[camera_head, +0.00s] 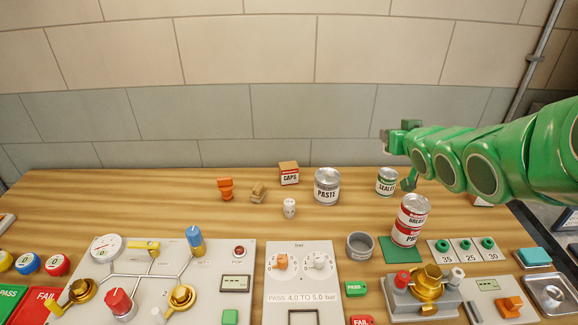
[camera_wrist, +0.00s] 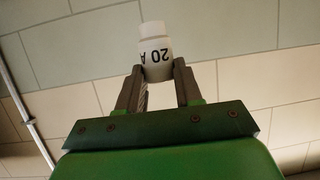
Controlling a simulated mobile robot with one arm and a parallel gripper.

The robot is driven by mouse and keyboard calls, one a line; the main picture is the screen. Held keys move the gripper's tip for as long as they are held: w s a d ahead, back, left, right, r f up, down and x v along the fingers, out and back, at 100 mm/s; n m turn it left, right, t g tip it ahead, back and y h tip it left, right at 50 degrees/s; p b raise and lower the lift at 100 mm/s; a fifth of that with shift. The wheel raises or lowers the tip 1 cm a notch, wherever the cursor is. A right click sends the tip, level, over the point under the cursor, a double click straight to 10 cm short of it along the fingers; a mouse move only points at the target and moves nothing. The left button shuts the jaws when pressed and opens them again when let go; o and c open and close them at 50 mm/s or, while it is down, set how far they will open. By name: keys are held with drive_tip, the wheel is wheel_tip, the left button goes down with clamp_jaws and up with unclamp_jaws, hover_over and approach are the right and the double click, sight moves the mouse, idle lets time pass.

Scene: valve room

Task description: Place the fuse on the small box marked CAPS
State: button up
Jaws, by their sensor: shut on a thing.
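My gripper (camera_wrist: 158,72) is shut on a white fuse (camera_wrist: 154,48) marked 20 A, seen upside down between the two fingers in the wrist view. In the head view my gripper (camera_head: 391,141) is raised at the right of centre, above the back of the bench; the fuse is hard to make out there. The small orange-brown box marked CAPS (camera_head: 289,176) stands at the back of the bench, to the left of and below my gripper. Its top looks bare.
A PASTE can (camera_head: 327,188) stands right of the box, and a SEALER can (camera_head: 387,182) farther right. A small white piece (camera_head: 289,208), a brown part (camera_head: 258,191) and an orange part (camera_head: 225,188) stand nearby. Panels fill the front.

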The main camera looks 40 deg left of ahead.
drive_tip(key=s+a+r+n+g+y, duration=0.1)
drive_tip(key=s+a, duration=0.6)
drive_tip(key=a, duration=0.2)
drive_tip(key=s+a+n+g, duration=0.1)
drive_tip(key=s+a, duration=0.5)
drive_tip(key=a, duration=0.4)
hover_over(290, 168)
drive_tip(key=f, duration=1.4)
drive_tip(key=shift+s+d+f, duration=0.1)
drive_tip(key=shift+s+d, duration=0.05)
drive_tip(key=shift+s, duration=0.05)
drive_tip(key=shift+w+a+f, duration=0.2)
drive_tip(key=shift+a+f, duration=0.05)
drive_tip(key=shift+f, duration=1.7)
